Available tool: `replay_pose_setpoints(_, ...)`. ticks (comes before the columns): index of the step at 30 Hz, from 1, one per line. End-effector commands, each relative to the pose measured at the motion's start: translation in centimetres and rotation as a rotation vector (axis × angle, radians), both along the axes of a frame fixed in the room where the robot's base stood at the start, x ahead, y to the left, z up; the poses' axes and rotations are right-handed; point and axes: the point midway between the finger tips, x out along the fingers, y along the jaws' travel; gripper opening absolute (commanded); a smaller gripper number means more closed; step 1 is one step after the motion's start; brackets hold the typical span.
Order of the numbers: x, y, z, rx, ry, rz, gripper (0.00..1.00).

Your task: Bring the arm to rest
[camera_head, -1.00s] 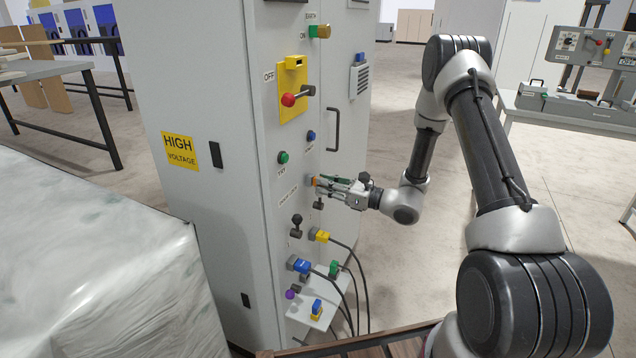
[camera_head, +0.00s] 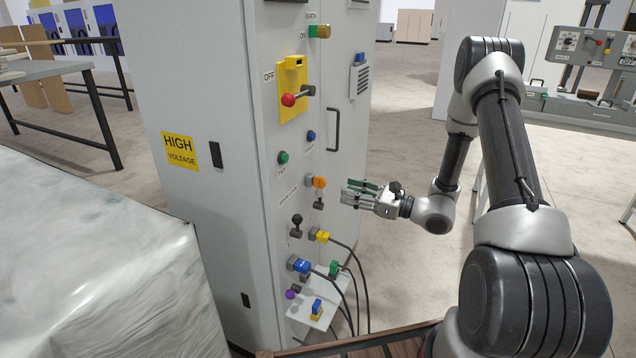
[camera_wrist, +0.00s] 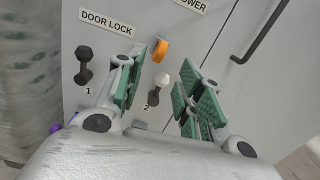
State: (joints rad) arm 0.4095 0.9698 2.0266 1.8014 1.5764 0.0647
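My gripper (camera_head: 361,194) is in front of the grey cabinet's (camera_head: 215,75) panel face, off to its right and clear of it in the head view. Its green-padded fingers are spread apart with nothing between them. In the wrist view my gripper (camera_wrist: 158,92) points at the panel. An orange knob (camera_head: 319,182) on the panel is now apart from the fingers; it also shows in the wrist view (camera_wrist: 160,50). My arm is bent, reaching from the lower right.
Door lock levers (camera_wrist: 84,68) and (camera_head: 296,221) sit on the panel. A red-knobbed switch (camera_head: 289,100) is on a yellow plate above. Yellow (camera_head: 321,236) and blue (camera_head: 301,265) plugs with cables stand below. A wrapped bale (camera_head: 95,260) is at left. Open floor lies to the right.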

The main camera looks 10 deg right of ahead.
Motion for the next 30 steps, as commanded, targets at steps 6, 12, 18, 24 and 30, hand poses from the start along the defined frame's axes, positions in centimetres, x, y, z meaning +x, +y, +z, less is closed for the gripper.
replay_pose_setpoints(6, -1.8, -2.5, -0.1, -0.002, -0.001, -0.002, 0.37)
replay_pose_setpoints(12, -4.8, -2.1, -2.2, -0.072, 0.048, 0.095, 0.37)
replay_pose_setpoints(18, -12.8, -1.0, -3.6, -0.217, 0.101, 0.365, 0.37)
replay_pose_setpoints(24, -20.0, -2.1, -1.0, -0.466, 0.027, 0.677, 0.37)
replay_pose_setpoints(30, -25.4, -5.4, 2.8, -0.791, -0.123, 0.979, 0.37)
